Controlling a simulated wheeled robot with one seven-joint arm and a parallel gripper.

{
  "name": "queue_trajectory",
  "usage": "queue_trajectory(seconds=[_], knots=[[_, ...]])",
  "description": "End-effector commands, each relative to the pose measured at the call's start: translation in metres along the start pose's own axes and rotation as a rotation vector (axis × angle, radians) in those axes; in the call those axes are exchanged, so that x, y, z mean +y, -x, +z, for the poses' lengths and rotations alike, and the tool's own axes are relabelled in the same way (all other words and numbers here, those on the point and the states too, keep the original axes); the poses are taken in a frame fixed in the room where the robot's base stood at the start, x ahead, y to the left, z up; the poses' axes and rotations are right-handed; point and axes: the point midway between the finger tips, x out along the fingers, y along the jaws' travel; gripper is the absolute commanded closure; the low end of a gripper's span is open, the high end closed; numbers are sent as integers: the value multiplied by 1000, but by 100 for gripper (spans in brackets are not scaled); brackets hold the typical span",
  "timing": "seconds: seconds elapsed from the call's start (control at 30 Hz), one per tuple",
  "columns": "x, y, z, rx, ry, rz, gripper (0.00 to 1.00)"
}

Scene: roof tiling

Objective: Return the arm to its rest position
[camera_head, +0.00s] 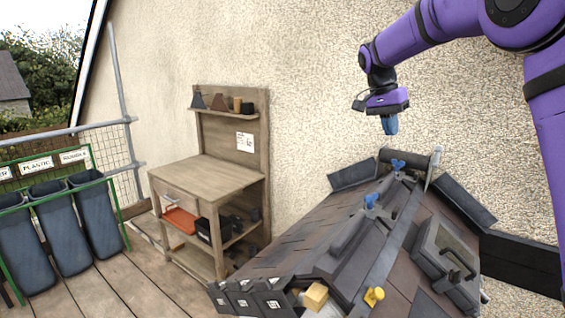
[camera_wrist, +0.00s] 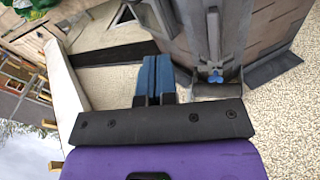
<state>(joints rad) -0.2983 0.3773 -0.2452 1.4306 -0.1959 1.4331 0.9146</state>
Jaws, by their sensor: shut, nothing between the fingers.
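My arm (camera_head: 420,32) is purple and reaches in from the upper right in the head view. My gripper (camera_head: 390,126) hangs in the air above the far end of the small tiled roof (camera_head: 280,262), apart from it. Its blue fingers point down and are shut with nothing between them. In the wrist view the blue fingers of my gripper (camera_wrist: 153,78) lie side by side, and the roof ridge with a blue clamp (camera_wrist: 215,76) is beyond them.
A wooden workbench (camera_head: 205,178) with shelves stands left of the roof against the rough wall. Blue clamps (camera_head: 371,200), a yellow knob (camera_head: 374,295) and a wooden block (camera_head: 316,296) sit on the roof. Bins (camera_head: 55,235) stand far left.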

Motion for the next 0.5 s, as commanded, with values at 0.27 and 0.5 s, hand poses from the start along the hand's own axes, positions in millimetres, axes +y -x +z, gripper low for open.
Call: queue_trajectory(seconds=[0.27, 0.5], knots=[[74, 19, 30, -6, 133, -131, 100], [131, 25, 67, 19, 254, -235, 100]])
